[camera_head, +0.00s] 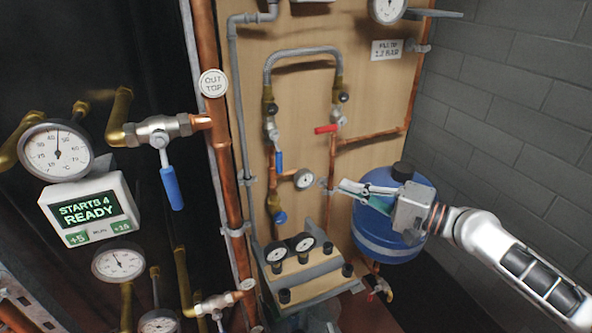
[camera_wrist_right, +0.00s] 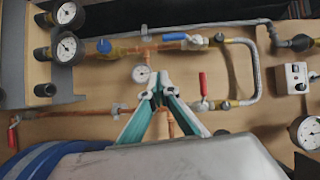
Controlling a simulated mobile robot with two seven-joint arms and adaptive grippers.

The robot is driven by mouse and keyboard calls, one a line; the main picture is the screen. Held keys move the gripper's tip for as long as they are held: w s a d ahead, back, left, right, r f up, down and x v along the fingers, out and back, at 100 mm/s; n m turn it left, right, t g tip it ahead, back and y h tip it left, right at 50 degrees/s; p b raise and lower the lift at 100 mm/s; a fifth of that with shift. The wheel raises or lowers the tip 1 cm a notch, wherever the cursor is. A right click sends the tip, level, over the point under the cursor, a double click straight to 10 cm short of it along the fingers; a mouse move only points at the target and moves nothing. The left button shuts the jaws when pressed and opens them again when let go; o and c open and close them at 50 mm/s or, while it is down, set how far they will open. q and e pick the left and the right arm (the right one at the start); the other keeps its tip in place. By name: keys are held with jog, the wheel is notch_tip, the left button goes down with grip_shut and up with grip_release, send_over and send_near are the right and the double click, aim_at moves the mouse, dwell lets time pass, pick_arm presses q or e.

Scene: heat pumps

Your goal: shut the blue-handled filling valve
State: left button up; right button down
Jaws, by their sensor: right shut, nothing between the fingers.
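A small blue handle (camera_head: 279,160) sits on the left leg of the grey looped hose and points down, roughly along its pipe. My right gripper (camera_head: 348,190) is shut and empty, in front of the board, to the right of and below the blue handle. In the right wrist view, its closed fingertips (camera_wrist_right: 161,88) are near a small gauge, apart from the handle. My left gripper is not in view.
A red handle (camera_head: 326,129) is on the hose's right leg. A blue knob (camera_head: 280,217) and a small gauge (camera_head: 303,179) are below. A blue tank (camera_head: 385,233) stands behind my right gripper. A larger blue handle (camera_head: 172,188) hangs from a separate pipe at left.

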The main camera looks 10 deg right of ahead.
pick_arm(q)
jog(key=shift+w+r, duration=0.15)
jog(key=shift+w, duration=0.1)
pick_arm(e)
jog(key=r, duration=0.3)
jog(key=shift+w+d+m+y, duration=0.15)
jog(key=shift+w+m+y, duration=0.05)
jog(key=shift+m+y, duration=0.2)
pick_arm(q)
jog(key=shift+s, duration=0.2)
pick_arm(e)
jog(key=p, duration=0.4)
send_near(277, 153)
jog(key=w+a+f, duration=0.3)
jog(key=w, duration=0.3)
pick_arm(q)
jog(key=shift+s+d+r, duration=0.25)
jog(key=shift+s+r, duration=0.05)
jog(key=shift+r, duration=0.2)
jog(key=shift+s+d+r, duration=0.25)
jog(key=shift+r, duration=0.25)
pick_arm(e)
jog(key=shift+s+d+f, duration=0.1)
jog(key=shift+s, duration=0.05)
